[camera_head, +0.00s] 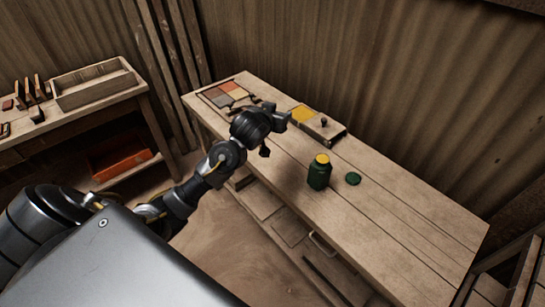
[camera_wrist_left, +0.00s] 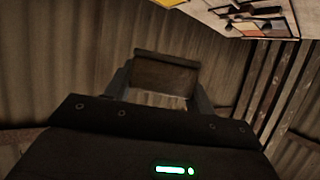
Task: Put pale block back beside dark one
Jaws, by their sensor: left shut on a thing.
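My left gripper (camera_head: 275,133) is above the far half of the workbench, between the tile tray and the press. In the left wrist view its fingers (camera_wrist_left: 162,98) are shut on a brown, wooden-looking rectangular block (camera_wrist_left: 165,75) with a lighter edge. The block is in shadow, so I cannot tell if it is the pale one. In the head view it is mostly hidden by the gripper. I cannot clearly make out a dark block on the bench. My right gripper is not in view.
A tray of coloured tiles (camera_head: 226,94) lies at the bench's far left end. The bench's right end is clear.

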